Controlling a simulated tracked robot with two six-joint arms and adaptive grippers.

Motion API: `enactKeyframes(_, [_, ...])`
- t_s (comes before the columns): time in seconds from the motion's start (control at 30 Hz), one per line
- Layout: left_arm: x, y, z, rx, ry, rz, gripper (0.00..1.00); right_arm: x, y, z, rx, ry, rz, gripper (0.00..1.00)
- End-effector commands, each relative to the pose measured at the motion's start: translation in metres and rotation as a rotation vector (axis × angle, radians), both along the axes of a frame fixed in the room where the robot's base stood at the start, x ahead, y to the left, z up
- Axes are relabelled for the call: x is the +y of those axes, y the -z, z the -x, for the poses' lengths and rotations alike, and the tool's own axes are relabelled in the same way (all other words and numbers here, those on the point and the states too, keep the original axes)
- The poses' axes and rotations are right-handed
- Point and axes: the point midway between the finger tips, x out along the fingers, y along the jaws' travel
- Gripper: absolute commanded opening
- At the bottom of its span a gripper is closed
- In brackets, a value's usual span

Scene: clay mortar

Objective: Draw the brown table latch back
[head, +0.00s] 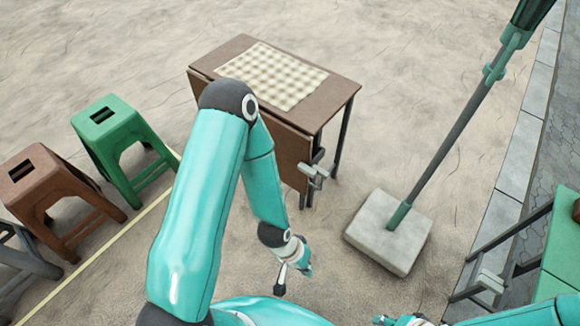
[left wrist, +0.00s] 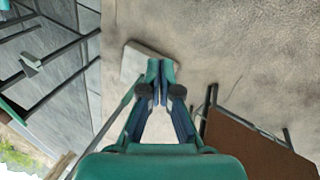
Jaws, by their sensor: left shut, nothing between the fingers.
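The brown table (head: 345,88) stands at the upper middle of the head view, with a brown leaf hanging down its near side. Its grey latch (head: 314,172) sits at the near right end, below the tabletop. In the left wrist view the brown table (left wrist: 245,145) is at the lower right; I cannot make out its latch there. My left gripper (head: 294,271) is below the latch in the picture and apart from it. In the left wrist view its fingers (left wrist: 160,80) are together and empty. My right gripper (head: 386,320) is only partly visible at the bottom edge.
A pale umbrella base (head: 365,232) with a slanting pole (head: 450,140) stands right of the brown table. A green table (head: 562,250) with a grey fitting is at the right edge. Green (head: 120,130) and brown (head: 40,175) stools stand left. Sandy ground lies between.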

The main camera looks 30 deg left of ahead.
Motion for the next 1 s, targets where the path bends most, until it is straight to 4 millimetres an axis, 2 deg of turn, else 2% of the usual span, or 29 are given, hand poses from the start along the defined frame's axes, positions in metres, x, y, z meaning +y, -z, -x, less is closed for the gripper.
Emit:
enactKeyframes(0.03, [-0.004,0.018,-0.014,-0.029,-0.042,0.005,0.00,0.000,0.018,0.000,0.000,0.000,0.000,0.40])
enactKeyframes(0.1, [0.003,0.037,-0.040,-0.083,-0.118,0.017,0.00,0.000,0.037,0.000,0.000,0.000,0.000,0.40])
enactKeyframes(0.17, [0.016,0.055,-0.068,-0.146,-0.202,0.034,0.00,0.000,0.057,0.000,0.000,0.000,0.000,0.40])
enactKeyframes(0.27, [0.048,0.085,-0.124,-0.273,-0.369,0.083,0.00,0.000,0.097,0.000,0.001,0.001,0.000,0.40])
enactKeyframes(0.3, [0.064,0.095,-0.146,-0.329,-0.439,0.111,0.00,0.000,0.114,0.000,0.001,0.000,0.000,0.40])
enactKeyframes(0.4, [0.108,0.114,-0.197,-0.471,-0.603,0.201,0.00,0.000,0.156,0.000,0.001,0.000,0.000,0.40])
enactKeyframes(0.53, [0.169,0.126,-0.245,-0.638,-0.765,0.347,0.00,0.000,0.209,0.000,0.001,0.000,0.000,0.40])
enactKeyframes(0.67, [0.230,0.133,-0.271,-0.771,-0.866,0.519,0.00,0.000,0.262,0.000,0.001,0.000,0.000,0.40])
enactKeyframes(0.8, [0.285,0.137,-0.275,-0.853,-0.903,0.700,0.00,0.000,0.312,0.000,0.001,0.000,0.000,0.40])
enactKeyframes(0.9, [0.313,0.138,-0.270,-0.869,-0.898,0.803,0.00,0.000,0.340,0.000,0.001,0.000,0.000,0.40])
enactKeyframes(1.0, [0.331,0.139,-0.262,-0.860,-0.886,0.876,0.00,0.000,0.358,0.000,0.000,0.000,0.000,0.40])
